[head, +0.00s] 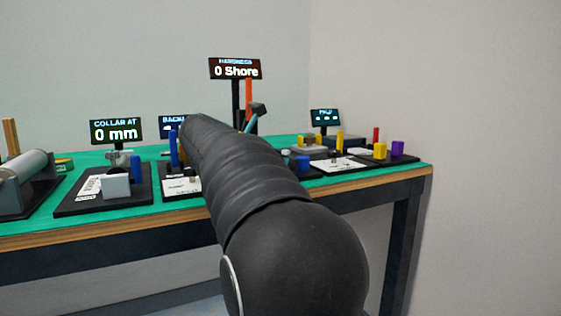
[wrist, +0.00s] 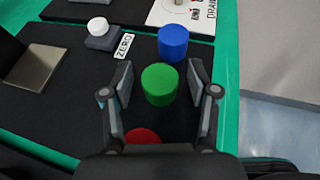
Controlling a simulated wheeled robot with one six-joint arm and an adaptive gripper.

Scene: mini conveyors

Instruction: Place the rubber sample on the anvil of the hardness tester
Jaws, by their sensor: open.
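Three short cylinders stand in a row on a black base in the wrist view: blue (wrist: 173,42), green (wrist: 160,84) and red (wrist: 142,136). They look like the samples; I cannot tell which is the rubber one. My gripper (wrist: 161,80) is open, its fingers on either side of the green cylinder with visible gaps. The red one is partly hidden by the gripper body. A metal plate (wrist: 36,66), possibly the anvil, lies at the left. In the head view the hardness display (head: 235,69) reads 0 Shore; my arm hides most of the tester.
Other stations stand on the green tabletop (head: 160,215), including a collar display (head: 116,130). The table's edge lies to the right in the wrist view.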

